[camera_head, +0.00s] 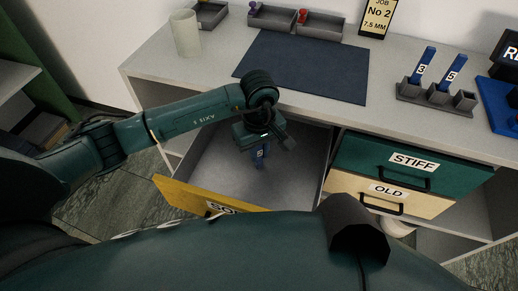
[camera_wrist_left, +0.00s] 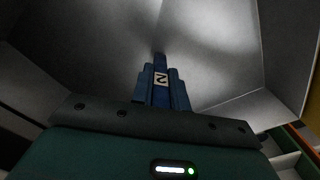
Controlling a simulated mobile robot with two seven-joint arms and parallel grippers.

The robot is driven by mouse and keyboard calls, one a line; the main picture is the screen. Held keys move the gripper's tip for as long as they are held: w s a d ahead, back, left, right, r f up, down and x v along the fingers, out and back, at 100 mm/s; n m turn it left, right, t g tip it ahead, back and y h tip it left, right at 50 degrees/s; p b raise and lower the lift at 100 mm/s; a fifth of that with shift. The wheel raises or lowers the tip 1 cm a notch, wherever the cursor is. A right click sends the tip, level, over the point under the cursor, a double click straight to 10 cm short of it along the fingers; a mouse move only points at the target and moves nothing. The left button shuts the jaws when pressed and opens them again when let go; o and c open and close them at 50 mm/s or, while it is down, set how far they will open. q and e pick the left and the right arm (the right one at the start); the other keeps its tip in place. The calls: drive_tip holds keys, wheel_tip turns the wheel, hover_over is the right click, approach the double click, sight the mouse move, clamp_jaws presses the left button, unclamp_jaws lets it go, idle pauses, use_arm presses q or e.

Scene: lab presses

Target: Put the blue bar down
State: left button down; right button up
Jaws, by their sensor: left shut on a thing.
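The blue bar (camera_head: 259,158), with a white label, is held over the open drawer (camera_head: 222,170). In the left wrist view, the bar (camera_wrist_left: 160,92) shows its label 2 and points away from me toward the grey drawer interior. My left gripper (camera_head: 262,145) is shut on the bar, inside the outline of the drawer. I cannot tell whether the bar's end touches the drawer floor. The drawer has a yellow front, and its label is partly hidden by my body. My right gripper is not in view.
A grey rack (camera_head: 436,98) on the counter holds blue bars labelled 3 and 5, with one slot empty. A dark mat (camera_head: 305,66) lies behind the drawer. Closed drawers labelled STIFF (camera_head: 410,160) and OLD (camera_head: 388,190) are at the right. The drawer floor around the bar looks clear.

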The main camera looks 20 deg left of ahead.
use_arm(q)
drive_tip(key=shift+f, duration=0.25)
drive_tip(key=c, duration=1.4)
unclamp_jaws()
drive_tip(key=shift+r, duration=0.15)
drive_tip(key=shift+o, duration=0.2)
wheel_tip(320, 180, up, 12)
drive_tip(key=shift+r, duration=0.15)
